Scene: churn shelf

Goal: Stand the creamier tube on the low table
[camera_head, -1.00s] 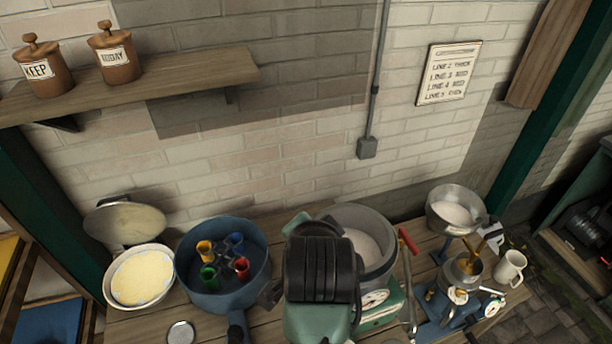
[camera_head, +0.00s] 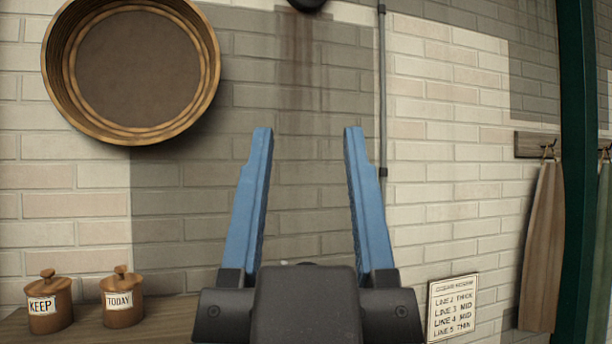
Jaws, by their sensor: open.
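My gripper (camera_head: 308,132) is open and empty, its two blue fingers pointing up the picture in front of the brick wall. They stand well apart with only wall between them. No tube and no low table shows in the head view now. The area below the shelf is out of the picture.
Two brown lidded jars, marked KEEP (camera_head: 48,308) and TODAY (camera_head: 122,303), stand on a wooden shelf (camera_head: 180,325) at lower left. A large round wooden sieve or tub (camera_head: 138,70) hangs above.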

